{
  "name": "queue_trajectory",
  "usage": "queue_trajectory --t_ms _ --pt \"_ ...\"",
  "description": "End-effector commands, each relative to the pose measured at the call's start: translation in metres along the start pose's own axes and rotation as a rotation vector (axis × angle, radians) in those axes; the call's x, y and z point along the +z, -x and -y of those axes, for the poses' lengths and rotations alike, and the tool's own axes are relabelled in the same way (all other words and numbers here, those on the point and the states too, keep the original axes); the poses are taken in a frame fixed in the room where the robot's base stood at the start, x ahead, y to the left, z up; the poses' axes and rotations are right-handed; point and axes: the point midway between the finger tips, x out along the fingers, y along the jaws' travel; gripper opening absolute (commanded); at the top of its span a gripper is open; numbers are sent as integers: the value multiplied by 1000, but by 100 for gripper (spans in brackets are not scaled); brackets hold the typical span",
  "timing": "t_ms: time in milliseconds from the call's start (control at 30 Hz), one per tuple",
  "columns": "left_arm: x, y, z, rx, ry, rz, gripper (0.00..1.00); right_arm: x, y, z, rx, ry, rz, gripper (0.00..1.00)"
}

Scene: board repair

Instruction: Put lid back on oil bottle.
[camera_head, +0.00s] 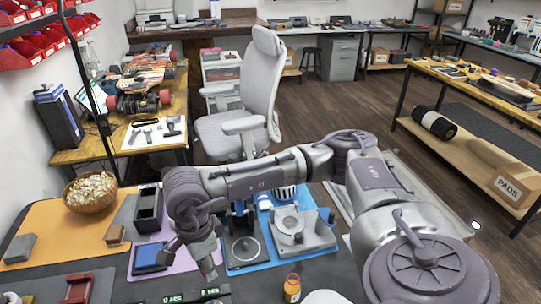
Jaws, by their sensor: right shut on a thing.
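A small yellow-orange bottle with red near its top (292,289), which looks like the oil bottle, stands at the bottom edge of the view, right of centre. I cannot tell whether the red part is a lid. My right arm reaches across from the right, and its gripper (208,267) points down, left of the bottle and apart from it. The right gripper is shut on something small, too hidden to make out. No separate lid can be picked out. My left gripper is not in view.
A blue mat (262,262) holds a grey fixture (303,232) behind the bottle. A wooden bowl (90,203) and dark open box (148,208) stand farther left. A grey chair (240,125) stands beyond.

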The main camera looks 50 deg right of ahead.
Motion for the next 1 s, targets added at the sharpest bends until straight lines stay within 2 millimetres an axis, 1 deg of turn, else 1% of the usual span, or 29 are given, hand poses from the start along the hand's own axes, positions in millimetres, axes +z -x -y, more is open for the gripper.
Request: queue_trajectory --t_ms 33,67,100,167,200,300,400,500,600,700,800,1000 --pt "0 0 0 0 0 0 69 2 3 -3 0 139 1 19" --pt "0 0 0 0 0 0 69 2 5 -6 1 232 1 19" --pt "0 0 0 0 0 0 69 3 7 -8 1 360 1 19" --pt "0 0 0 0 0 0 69 4 10 -12 1 550 2 19" --pt "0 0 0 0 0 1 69 5 13 -15 0 677 3 19" --pt "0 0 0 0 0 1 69 7 18 -21 0 988 1 19" --pt "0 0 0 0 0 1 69 8 22 -27 0 1267 1 19" --pt "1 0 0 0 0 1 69 9 26 -32 0 1490 -1 19" --pt "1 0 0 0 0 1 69 9 28 -34 0 1646 -2 19" --pt "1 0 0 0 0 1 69 9 30 -36 1 1736 -2 19" --pt "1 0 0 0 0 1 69 9 30 -37 1 1771 -3 19" --pt "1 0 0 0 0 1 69 9 30 -37 1 1773 -3 19"
